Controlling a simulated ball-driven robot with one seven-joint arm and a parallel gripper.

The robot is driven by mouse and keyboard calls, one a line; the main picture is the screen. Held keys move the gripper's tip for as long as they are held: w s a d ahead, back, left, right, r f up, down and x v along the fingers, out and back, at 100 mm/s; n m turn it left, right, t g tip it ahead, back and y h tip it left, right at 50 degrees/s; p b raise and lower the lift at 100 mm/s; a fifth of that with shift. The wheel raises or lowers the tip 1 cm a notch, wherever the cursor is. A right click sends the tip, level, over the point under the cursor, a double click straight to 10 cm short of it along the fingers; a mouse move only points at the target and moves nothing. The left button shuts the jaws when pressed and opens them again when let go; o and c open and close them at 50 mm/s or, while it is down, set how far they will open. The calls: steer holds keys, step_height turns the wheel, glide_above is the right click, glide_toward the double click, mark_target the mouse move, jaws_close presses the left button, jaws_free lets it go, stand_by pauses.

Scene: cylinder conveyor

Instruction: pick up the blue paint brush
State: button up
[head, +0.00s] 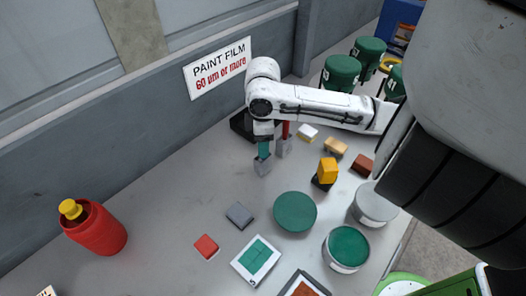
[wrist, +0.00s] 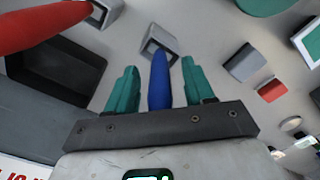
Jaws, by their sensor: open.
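The blue paint brush (wrist: 160,85) stands between the two teal fingers of my gripper (wrist: 159,65) in the wrist view, with a gap visible on both sides. Its far end is at a small grey square holder (wrist: 158,44). The fingers are open and reach down around the brush. In the head view my gripper (head: 263,150) is over the same grey holder (head: 263,166), and the blue brush is hidden behind the finger. A red brush (wrist: 42,26) stands beside it in another grey holder (wrist: 107,12); it also shows in the head view (head: 286,129).
A black tray (head: 240,125) lies behind my gripper by the wall. A red bottle (head: 100,232) stands at the left. Grey (head: 239,215) and red (head: 206,246) blocks, a green disc (head: 295,212) and paint cans (head: 346,249) are in front. The left middle table is clear.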

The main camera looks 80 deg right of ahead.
steer(key=shift+c, duration=0.4)
jaws_close()
